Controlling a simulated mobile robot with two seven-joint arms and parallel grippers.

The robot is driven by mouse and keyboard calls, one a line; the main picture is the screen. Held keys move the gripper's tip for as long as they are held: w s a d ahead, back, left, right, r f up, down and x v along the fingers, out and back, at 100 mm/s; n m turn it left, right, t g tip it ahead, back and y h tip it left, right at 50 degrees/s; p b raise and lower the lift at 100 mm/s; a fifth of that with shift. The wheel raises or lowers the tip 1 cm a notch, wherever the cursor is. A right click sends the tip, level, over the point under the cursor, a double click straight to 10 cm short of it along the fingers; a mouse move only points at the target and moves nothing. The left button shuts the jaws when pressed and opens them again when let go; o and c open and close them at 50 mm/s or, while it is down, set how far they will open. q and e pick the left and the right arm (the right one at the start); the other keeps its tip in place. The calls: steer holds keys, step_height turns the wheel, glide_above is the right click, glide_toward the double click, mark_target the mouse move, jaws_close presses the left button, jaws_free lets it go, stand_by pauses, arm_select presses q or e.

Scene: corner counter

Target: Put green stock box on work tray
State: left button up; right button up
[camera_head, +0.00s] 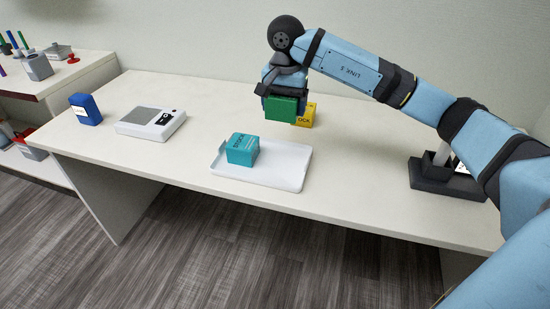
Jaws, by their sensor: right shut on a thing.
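The green stock box (280,108) is in my right gripper (281,96), which is shut on it from above. It is beyond the work tray, in front of part of a yellow box; I cannot tell its exact height above the counter. The white work tray (288,178) lies flat near the counter's front edge. A teal box (242,150) stands on the tray's left part, and the tray's right part is bare. My left gripper is not in view.
A yellow box (307,115) stands just right of the green box. A white scale-like device (150,123) and a blue box (86,109) are at the left. A dark holder (443,181) stands at the right, under my right arm. A shelf (75,78) is at far left.

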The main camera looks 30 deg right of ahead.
steer(key=b, duration=0.2)
glide_toward(282, 165)
steer(key=shift+s, duration=0.1)
step_height(282, 165, down, 2)
steer(key=shift+f, duration=0.4)
step_height(282, 165, down, 3)
steer(key=shift+r+b, duration=0.1)
steer(key=shift+b, duration=0.2)
steer(key=shift+f, duration=0.8)
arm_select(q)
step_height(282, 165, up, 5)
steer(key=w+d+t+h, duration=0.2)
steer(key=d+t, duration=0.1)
arm_select(e)
steer(key=shift+r, duration=0.1)
steer(key=o, duration=0.9)
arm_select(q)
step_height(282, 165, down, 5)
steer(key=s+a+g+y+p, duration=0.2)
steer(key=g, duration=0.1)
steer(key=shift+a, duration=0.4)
arm_select(e)
steer(key=shift+r, duration=6)
